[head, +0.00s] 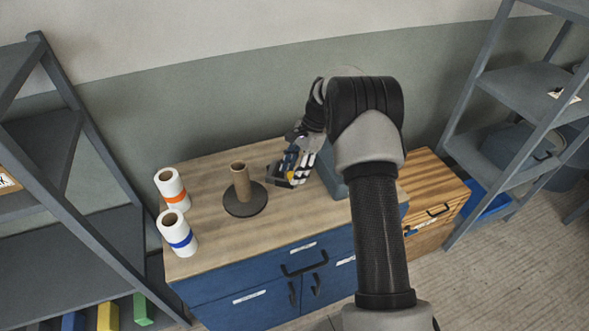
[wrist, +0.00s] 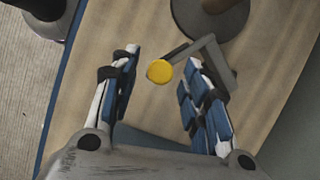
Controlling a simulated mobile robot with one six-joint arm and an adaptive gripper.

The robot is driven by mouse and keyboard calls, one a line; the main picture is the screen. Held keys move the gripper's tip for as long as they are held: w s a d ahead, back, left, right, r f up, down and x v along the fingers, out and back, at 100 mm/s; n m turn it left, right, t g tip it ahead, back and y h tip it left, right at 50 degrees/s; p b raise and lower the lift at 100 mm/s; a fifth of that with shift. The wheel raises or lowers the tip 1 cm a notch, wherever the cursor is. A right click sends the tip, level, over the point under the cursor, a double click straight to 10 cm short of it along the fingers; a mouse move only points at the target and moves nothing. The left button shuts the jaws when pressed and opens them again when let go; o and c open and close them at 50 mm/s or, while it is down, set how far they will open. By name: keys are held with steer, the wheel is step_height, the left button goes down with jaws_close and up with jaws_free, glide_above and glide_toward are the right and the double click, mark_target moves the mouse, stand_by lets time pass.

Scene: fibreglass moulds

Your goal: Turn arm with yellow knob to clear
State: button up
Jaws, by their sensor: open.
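The yellow knob (wrist: 159,71) is round and shows between my fingers in the wrist view, apart from both in the picture. In the head view the yellow knob (head: 290,176) is a small spot, partly hidden by my gripper. A grey angled arm (wrist: 205,48) runs right from beside the knob and bends down behind my right finger. My gripper (wrist: 163,58) is open, with blue and white fingers on either side of the knob. In the head view my gripper (head: 296,158) is over the worktop. I cannot tell whether a finger touches the knob.
A cardboard tube (head: 239,182) stands on a dark round base (head: 245,206) left of my gripper. White rolls with an orange band (head: 171,189) and a blue band (head: 177,233) stand further left. A grey-blue box (head: 335,182) is close on the right. Shelves flank the blue cabinet (head: 244,296).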

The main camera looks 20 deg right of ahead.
steer(key=shift+r, duration=0.15)
steer(key=v, duration=1.1)
steer(key=shift+d+r, duration=0.25)
steer(key=shift+r, duration=0.1)
steer(key=shift+w, duration=0.1)
steer(key=s+a+r+n+t+h+b, duration=0.1)
steer(key=s+a+r+n, duration=0.35)
steer(key=s+r, duration=0.25)
steer(key=s+a+r+n+t+h+b, duration=0.1)
steer(key=s+a+r+n+h, duration=0.15)
steer(key=s+a+r, duration=0.35)
steer(key=s+a+f+n+t+b, duration=0.1)
steer(key=s+n, duration=0.3)
steer(key=s, duration=0.7)
steer(key=s+a+f+n+t+b, duration=0.1)
steer(key=s+f+n, duration=0.3)
steer(key=s, duration=0.7)
steer(key=shift+s+a+n+t+h+b, duration=0.3)
steer(key=shift+a+n+t+h, duration=0.15)
steer(key=shift+a+t, duration=0.25)
